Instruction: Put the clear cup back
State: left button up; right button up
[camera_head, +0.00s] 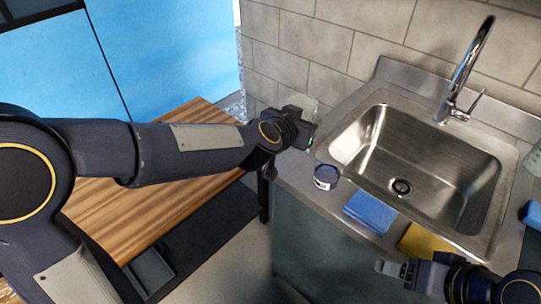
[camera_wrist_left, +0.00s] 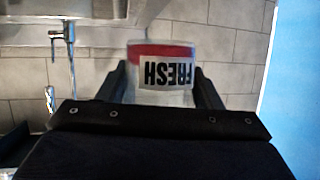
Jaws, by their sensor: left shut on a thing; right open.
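My left gripper (camera_head: 303,118) is shut on a pale, see-through cup at the sink's left back corner. In the left wrist view the cup (camera_wrist_left: 162,48) sits between the two fingers, with a red band and a white "FRESH" label, upside down in that picture. In the head view only a pale bit of the cup (camera_head: 303,100) shows behind the gripper; its base is hidden, so I cannot tell whether it touches the counter. My right gripper (camera_head: 392,268) is open and empty at the lower right, in front of the counter.
The steel sink (camera_head: 420,165) is empty beneath a tall faucet (camera_head: 462,85). A wooden table (camera_head: 165,215) stands at left.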

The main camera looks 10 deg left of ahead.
pick_arm(q)
jog(key=b, duration=0.5)
send_over(294, 162)
notch_tip(294, 162, down, 6)
jog(key=shift+f, duration=0.1)
jog(key=shift+f+b, duration=1)
jog(key=shift+f, duration=0.95)
jog(key=shift+f, duration=0.15)
jog(key=o, duration=1)
jog(key=shift+o, duration=0.2)
